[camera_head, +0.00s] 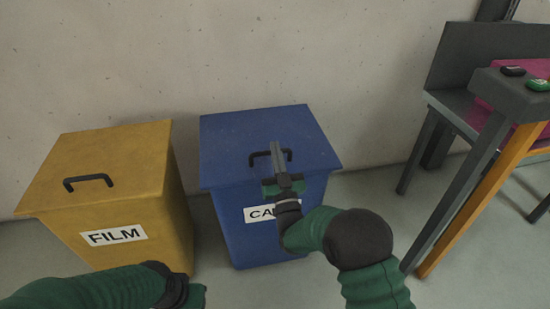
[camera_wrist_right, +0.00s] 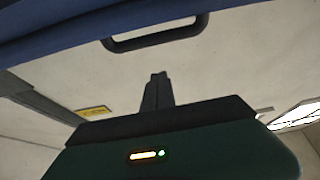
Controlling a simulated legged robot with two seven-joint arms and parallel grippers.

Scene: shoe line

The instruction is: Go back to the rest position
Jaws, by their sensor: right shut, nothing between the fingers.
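My right gripper (camera_head: 277,153) is shut and empty. In the head view it overlaps the dark handle (camera_head: 285,154) on the lid of a blue bin (camera_head: 229,133). In the right wrist view the shut fingers (camera_wrist_right: 158,80) show below a dark handle (camera_wrist_right: 155,40), with a visible gap between them. The blue lid edge (camera_wrist_right: 75,42) crosses the top of that view. My left arm comes in at the bottom left of the head view; its gripper is out of the picture.
A yellow bin (camera_head: 115,185) labelled FILM, with a dark lid handle (camera_head: 88,181), stands left of the blue bin. The blue bin's label (camera_head: 258,214) is partly hidden. A grey table (camera_head: 465,110) with a pink crate stands at the right. A wall is behind the bins.

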